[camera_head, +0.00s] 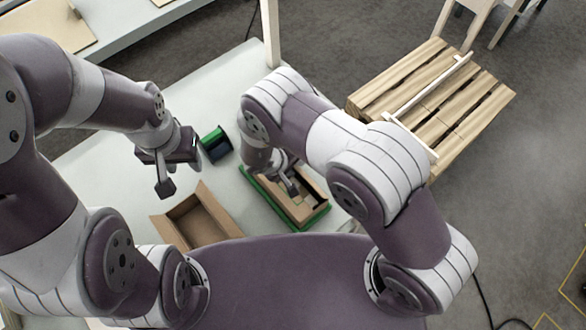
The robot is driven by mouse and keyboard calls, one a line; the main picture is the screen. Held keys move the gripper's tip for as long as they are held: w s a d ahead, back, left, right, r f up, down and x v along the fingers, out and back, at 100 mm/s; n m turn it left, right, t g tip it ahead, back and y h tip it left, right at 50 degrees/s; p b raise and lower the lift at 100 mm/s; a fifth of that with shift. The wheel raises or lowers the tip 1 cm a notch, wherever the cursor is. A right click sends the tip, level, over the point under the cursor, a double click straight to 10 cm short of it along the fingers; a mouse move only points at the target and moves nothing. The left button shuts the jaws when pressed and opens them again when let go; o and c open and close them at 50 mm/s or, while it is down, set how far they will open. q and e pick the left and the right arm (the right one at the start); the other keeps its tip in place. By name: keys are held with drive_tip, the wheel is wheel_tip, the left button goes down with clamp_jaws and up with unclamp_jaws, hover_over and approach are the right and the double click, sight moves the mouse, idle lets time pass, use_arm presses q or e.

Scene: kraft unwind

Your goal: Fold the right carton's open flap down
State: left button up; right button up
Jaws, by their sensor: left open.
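The right carton (302,211) is a brown box sitting in a green-edged tray or mat (318,220) on the pale table. My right gripper (291,186) is over its far part and hides some of it. I cannot tell whether the gripper touches a flap, or whether its fingers are apart. The flap itself is hard to make out at this size. My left gripper (168,172) is open and empty above the table, left of the right carton. A second brown carton (193,217) stands open at the left, with flaps spread outward.
A small green and dark object (215,144) stands on the table (105,160) between my grippers. A slatted wooden pallet (430,95) lies to the right, past the table. A pale post (270,32) rises at the table's far edge. The far left of the table is clear.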

drive_tip(key=shift+w+a, duration=0.1)
drive_tip(key=shift+a, duration=0.05)
drive_tip(key=shift+w, duration=0.1)
clamp_jaws()
drive_tip(key=shift+s+f+t+h+b, duration=0.2)
drive_tip(key=shift+f+t+h+b, duration=0.1)
drive_tip(key=shift+f+b, duration=0.05)
drive_tip(key=h+b, duration=0.1)
drive_tip(key=f+t+h+b, duration=0.1)
drive_tip(key=b, duration=0.1)
drive_tip(key=a+t+h+b, duration=0.1)
drive_tip(key=b, duration=0.1)
drive_tip(key=shift+s+a+f, duration=0.1)
drive_tip(key=shift+s+f, duration=0.2)
drive_tip(key=shift+f, duration=0.05)
drive_tip(key=shift+r+t+h, duration=0.15)
drive_tip(key=shift+t+h, duration=0.15)
drive_tip(key=shift+h, duration=0.1)
drive_tip(key=shift+r, duration=0.3)
